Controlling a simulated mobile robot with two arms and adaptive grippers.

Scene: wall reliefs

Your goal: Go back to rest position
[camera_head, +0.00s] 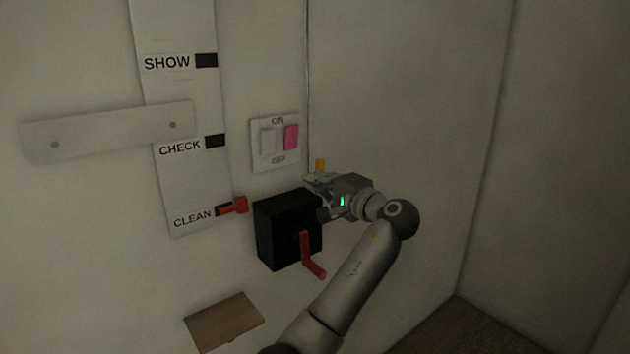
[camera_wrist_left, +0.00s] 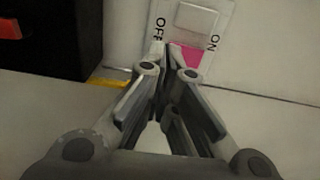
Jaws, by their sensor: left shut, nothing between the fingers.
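My left gripper (camera_head: 312,181) is shut and empty. It is at the upper right of a black box (camera_head: 280,232) on the wall, below a switch plate (camera_head: 256,157). In the left wrist view its closed fingertips (camera_wrist_left: 171,47) overlap the pink switch (camera_wrist_left: 186,54) in the picture; I cannot tell whether they touch it. The plate carries a white switch (camera_head: 267,140) and a pink switch (camera_head: 291,137) between the words ON and OFF. My right gripper is in neither view.
A red crank handle (camera_head: 311,262) sticks out from the black box. A white panel (camera_head: 185,185) reads SHOW, CHECK and CLEAN, with a red lever (camera_head: 236,207) at CLEAN. A yellow piece (camera_head: 320,165) shows behind the gripper. A brown board (camera_head: 223,321) is lower. The right wall is bare.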

